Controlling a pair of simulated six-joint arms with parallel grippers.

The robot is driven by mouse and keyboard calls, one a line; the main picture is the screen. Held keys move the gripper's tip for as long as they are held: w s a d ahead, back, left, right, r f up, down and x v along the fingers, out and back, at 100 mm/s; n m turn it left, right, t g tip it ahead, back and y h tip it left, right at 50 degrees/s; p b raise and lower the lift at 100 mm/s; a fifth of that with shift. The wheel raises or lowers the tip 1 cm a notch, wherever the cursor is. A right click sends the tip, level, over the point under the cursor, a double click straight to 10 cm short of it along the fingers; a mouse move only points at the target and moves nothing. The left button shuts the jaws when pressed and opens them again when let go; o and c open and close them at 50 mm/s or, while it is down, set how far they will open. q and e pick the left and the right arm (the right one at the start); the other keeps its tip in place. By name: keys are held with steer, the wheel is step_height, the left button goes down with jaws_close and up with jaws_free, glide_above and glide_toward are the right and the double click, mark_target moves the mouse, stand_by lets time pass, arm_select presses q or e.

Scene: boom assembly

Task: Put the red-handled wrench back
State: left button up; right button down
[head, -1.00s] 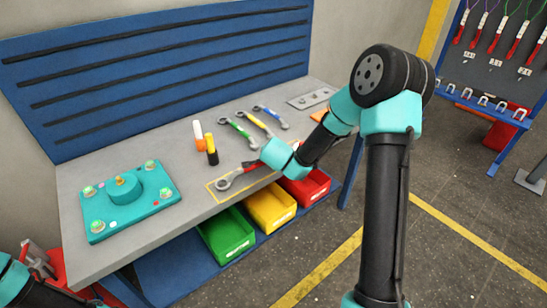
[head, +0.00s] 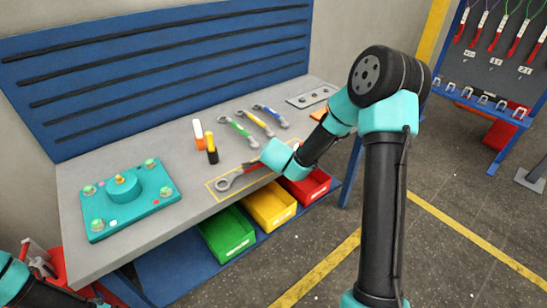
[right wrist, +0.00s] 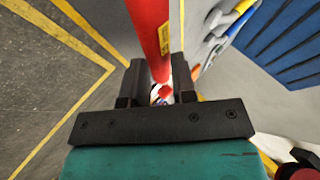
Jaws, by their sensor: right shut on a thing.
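The red-handled wrench (head: 229,182) is at the front edge of the grey bench, its grey ring end over a yellow-outlined rectangle (head: 209,188). My right gripper hides most of its handle in the head view. In the right wrist view the red handle (right wrist: 149,25), with a yellow label, runs between the fingers of my right gripper (right wrist: 158,75), which is shut on it. I cannot tell whether the wrench touches the bench. My left arm shows at the lower left of the head view, but its gripper is not in view.
Wrenches with green (head: 239,130), yellow (head: 257,123) and blue (head: 271,115) handles lie behind. A teal fixture (head: 125,197) occupies the left bench. Green (head: 226,235), yellow (head: 270,207) and red (head: 308,186) bins sit below the front edge.

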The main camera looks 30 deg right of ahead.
steer(key=c, duration=0.8)
jaws_free()
steer(key=shift+c, duration=0.2)
steer(key=shift+f, duration=0.1)
steer(key=shift+s, duration=0.1)
steer(key=v, duration=1.7)
